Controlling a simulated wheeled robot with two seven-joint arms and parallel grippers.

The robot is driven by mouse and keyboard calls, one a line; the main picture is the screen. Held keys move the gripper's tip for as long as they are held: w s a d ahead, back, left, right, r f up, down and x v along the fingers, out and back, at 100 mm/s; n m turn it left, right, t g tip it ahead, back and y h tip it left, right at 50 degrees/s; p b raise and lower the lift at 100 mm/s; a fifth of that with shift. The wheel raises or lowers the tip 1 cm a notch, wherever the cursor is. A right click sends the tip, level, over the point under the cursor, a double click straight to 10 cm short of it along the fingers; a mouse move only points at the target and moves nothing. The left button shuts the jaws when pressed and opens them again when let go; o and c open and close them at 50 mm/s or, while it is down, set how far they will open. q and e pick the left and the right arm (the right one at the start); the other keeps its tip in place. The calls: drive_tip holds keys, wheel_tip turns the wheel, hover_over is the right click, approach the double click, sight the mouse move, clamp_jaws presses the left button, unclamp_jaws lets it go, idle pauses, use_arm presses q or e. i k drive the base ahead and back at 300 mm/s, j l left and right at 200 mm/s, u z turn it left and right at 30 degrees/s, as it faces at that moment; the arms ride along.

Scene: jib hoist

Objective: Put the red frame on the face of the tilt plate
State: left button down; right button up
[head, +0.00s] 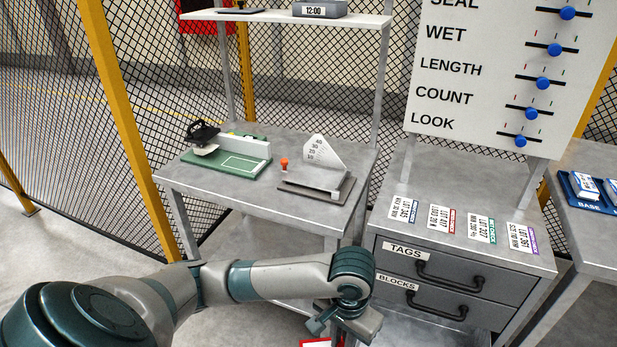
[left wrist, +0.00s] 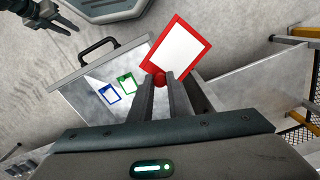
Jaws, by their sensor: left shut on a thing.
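My left gripper (head: 338,322) is low in the head view, in front of the bench. In the left wrist view its fingers (left wrist: 163,82) are shut on the small red knob of the red frame (left wrist: 194,29). The frame has a red border around a white middle and sticks out past the fingertips, tilted. Only a sliver of it (head: 316,343) shows at the bottom of the head view. The tilt plate (head: 318,186) stands on the bench, with an angle scale and a red-orange knob. My right gripper (left wrist: 62,20) is at the upper left of the left wrist view; its jaw state is unclear.
An open drawer (left wrist: 66,84) holds a blue frame (left wrist: 109,95) and a green frame (left wrist: 127,82). A green-based device (head: 240,166) stands left of the tilt plate. Labelled cards lie on the drawer cabinet (head: 450,257). A shelf post rises behind the bench (head: 350,140).

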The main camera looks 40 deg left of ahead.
sight(315, 176)
drive_tip(key=j+z, duration=0.1)
drive_tip(key=j, duration=0.4)
drive_tip(key=k+j, duration=0.1)
drive_tip(key=j, duration=0.4)
drive_tip(key=j+z, duration=0.15)
drive_tip(key=j, duration=0.35)
drive_tip(key=k+j+z, duration=0.1)
drive_tip(key=j, duration=0.35)
drive_tip(key=k+j, duration=0.1)
drive_tip(key=j, duration=0.4)
drive_tip(key=k+j+z, duration=0.15)
drive_tip(key=j, duration=0.35)
drive_tip(key=k+j+z, duration=0.1)
drive_tip(key=j, duration=0.35)
